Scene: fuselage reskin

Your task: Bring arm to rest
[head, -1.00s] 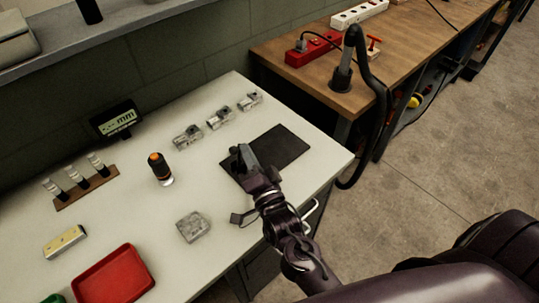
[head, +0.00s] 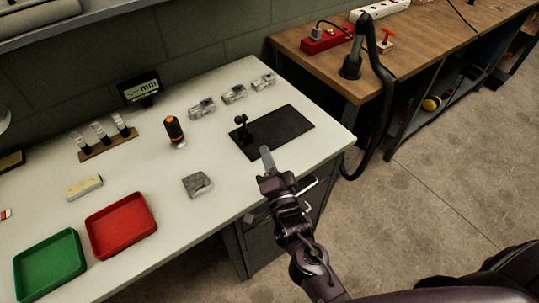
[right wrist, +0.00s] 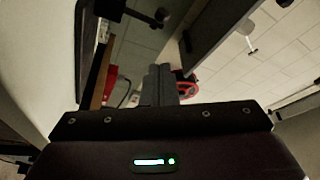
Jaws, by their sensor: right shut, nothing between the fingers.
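My right gripper (head: 266,158) is shut and empty, raised at the front edge of the white table (head: 225,215), near the black mat (head: 290,137). Its closed fingers also show in the right wrist view (right wrist: 160,84). A small dark stand-like item (head: 243,132) stands on the left part of the mat, a little beyond the fingertips and apart from them in the picture. My left gripper is not in view.
A red tray (head: 121,243) and a green tray (head: 51,290) lie at the front left. A grey block (head: 197,184), an orange-topped black tool (head: 175,131) and several clear blocks (head: 234,94) stand on the table. A wooden bench (head: 320,68) with a black hose (head: 383,105) stands behind right.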

